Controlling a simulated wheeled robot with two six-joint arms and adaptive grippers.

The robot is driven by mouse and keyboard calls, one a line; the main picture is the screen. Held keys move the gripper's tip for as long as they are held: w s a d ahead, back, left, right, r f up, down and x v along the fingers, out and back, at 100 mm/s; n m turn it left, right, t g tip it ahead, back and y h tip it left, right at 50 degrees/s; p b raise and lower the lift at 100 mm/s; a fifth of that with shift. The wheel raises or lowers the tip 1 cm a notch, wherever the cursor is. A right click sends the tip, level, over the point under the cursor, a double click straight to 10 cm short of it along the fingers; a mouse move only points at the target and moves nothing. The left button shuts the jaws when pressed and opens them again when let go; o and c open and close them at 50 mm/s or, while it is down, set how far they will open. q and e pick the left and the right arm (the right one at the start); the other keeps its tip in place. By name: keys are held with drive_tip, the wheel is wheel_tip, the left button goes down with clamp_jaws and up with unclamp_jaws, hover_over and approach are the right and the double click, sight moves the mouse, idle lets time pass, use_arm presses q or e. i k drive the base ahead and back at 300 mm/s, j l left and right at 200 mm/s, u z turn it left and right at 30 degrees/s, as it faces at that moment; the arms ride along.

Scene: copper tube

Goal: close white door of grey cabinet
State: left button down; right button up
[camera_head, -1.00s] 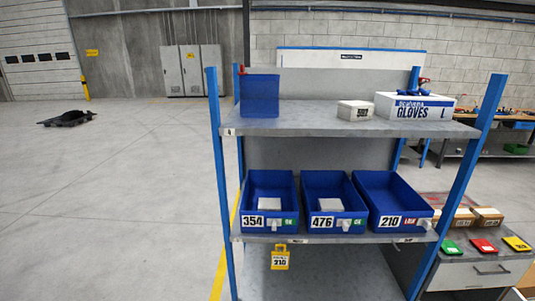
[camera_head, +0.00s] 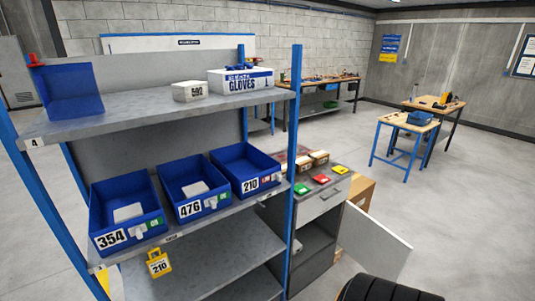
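The grey cabinet (camera_head: 318,210) stands low behind the right post of the blue shelf rack. Its white door (camera_head: 374,246) hangs wide open, swung out to the right, and the dark inside of the cabinet shows. A drawer front sits above the opening. Neither of my grippers shows in the head view, so I cannot see where they are relative to the door.
The blue-posted shelf rack (camera_head: 295,150) stands left of the cabinet with blue bins (camera_head: 127,210) on it. A black tyre-like object (camera_head: 385,288) is at the bottom edge, close below the door. A cardboard box (camera_head: 360,192) stands behind the door. Floor to the right is clear.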

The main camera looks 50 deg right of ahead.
sight(383, 255)
drive_tip(key=k+l, duration=0.2)
drive_tip(key=l, duration=0.5)
drive_tip(key=k+l, duration=0.2)
drive_tip(key=l, duration=0.55)
drive_tip(key=k+l, duration=0.2)
drive_tip(key=l, duration=0.5)
drive_tip(key=k+l, duration=0.15)
drive_tip(key=l, duration=0.55)
drive_tip(key=k+l, duration=0.2)
drive_tip(key=l, duration=0.55)
drive_tip(key=k+l, duration=0.2)
drive_tip(key=l, duration=0.5)
drive_tip(key=k+l, duration=0.2)
drive_tip(key=l, duration=0.5)
drive_tip(key=k+l, duration=0.2)
drive_tip(key=l, duration=0.55)
drive_tip(key=z, duration=0.05)
